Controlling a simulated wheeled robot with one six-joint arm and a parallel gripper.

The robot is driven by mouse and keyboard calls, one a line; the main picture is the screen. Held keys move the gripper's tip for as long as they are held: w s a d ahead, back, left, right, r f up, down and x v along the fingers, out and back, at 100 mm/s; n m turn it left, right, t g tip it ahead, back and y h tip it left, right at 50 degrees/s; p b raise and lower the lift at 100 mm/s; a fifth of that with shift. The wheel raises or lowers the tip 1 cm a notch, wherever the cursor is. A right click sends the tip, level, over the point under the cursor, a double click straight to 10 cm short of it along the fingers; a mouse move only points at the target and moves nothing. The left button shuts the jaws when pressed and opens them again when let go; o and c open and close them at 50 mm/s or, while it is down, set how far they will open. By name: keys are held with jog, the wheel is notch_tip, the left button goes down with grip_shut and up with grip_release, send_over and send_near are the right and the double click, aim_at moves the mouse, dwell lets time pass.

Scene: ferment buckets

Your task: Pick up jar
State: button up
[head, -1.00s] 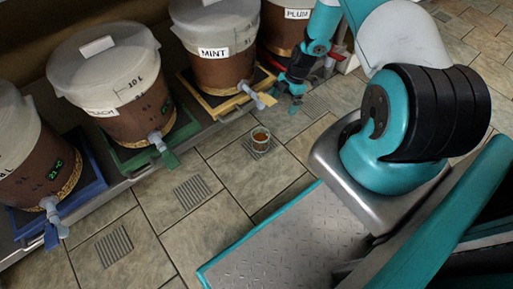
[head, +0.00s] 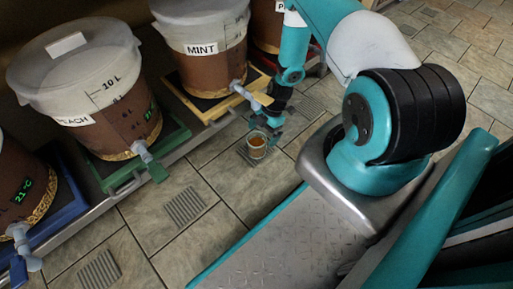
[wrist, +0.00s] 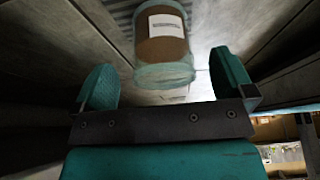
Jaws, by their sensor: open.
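The jar (head: 257,143) is a small clear glass with amber-brown contents. It stands on the tiled floor at a slotted grate, in front of the mint bucket. In the wrist view the jar (wrist: 163,45) shows a white label and lies just beyond the fingertips, roughly between their lines. My gripper (wrist: 165,82) is open and empty, with one teal finger to each side. In the head view my gripper (head: 268,130) is beside the jar, on its far right side; whether they touch is hard to tell.
The mint bucket (head: 205,65) stands on a yellow tray (head: 213,108), its tap jutting out near my arm. The peach bucket (head: 100,95) stands on a green tray (head: 125,172). Another bucket (head: 22,190) is at left on blue. Open tiled floor (head: 165,235) lies in front.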

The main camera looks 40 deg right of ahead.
aim_at(255, 142)
jog(key=a+f+b, duration=0.2)
jog(key=a+b, duration=0.1)
jog(key=shift+s+a+f, duration=0.1)
jog(key=shift+a+f, duration=0.05)
jog(key=shift+a, duration=0.1)
jog(key=shift+a+f+b, duration=0.15)
jog(key=shift+f+b, duration=0.15)
jog(key=shift+b, duration=0.05)
jog(key=shift+r, duration=0.1)
jog(key=c, duration=1.2)
